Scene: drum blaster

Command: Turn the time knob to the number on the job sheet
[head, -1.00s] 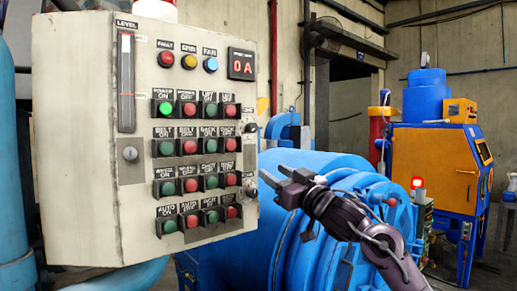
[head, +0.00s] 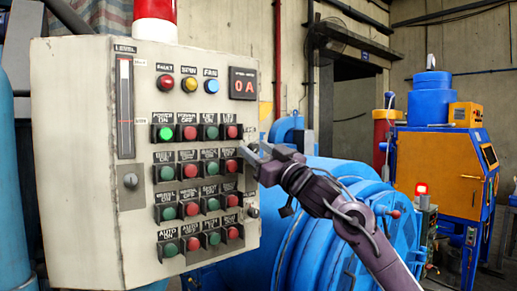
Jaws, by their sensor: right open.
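A beige control box (head: 85,190) fills the left of the head view. A dark round knob (head: 253,212) is on its right side, low down. My right gripper (head: 257,158) is open and empty at the box's right edge, above that knob. It covers the area where another knob would show, and I cannot tell whether it touches the box. Knob labels are too small to read, so I cannot tell which is the time knob. No job sheet is visible. My left gripper is not in view.
The front has rows of green and red buttons (head: 190,188), three lamps (head: 189,85) and a red display (head: 243,86) reading "0 A". A red beacon (head: 155,20) tops the box. A blue drum machine (head: 310,225) stands behind my right arm. An orange-blue cabinet (head: 435,170) stands far right.

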